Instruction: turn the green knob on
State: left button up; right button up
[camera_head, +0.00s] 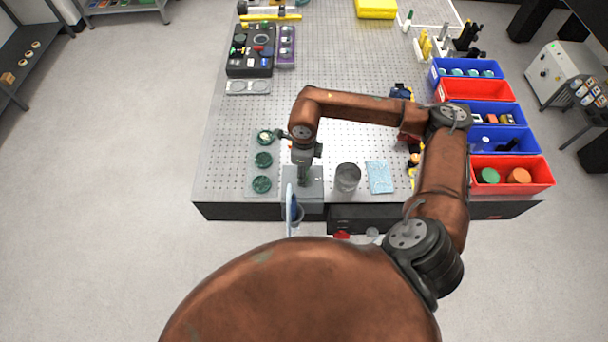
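A black control box (250,62) sits at the far left of the perforated table. Its top carries small coloured controls, including a small green one (240,38) and a red one; they are too small to tell how any is set. My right arm comes in from the right, bends over the table and ends in a dark gripper (304,166) pointing down at the table's near left part. It is well short of the control box. The fingers blend with a grey block below, so their opening is unclear. My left gripper is not in view.
A tray (252,190) with green round parts lies left of the gripper. A dark cylinder (347,177) and pale blue cloth (380,176) are to its right. Blue and red bins (537,172) line the right edge. The table's middle left is mostly clear.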

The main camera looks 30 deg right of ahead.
jog(key=shift+n+b, duration=0.85)
jog(key=shift+n, duration=0.15)
jog(key=o, duration=1.2)
jog(key=shift+c, duration=0.2)
notch_tip(320, 180, up, 12)
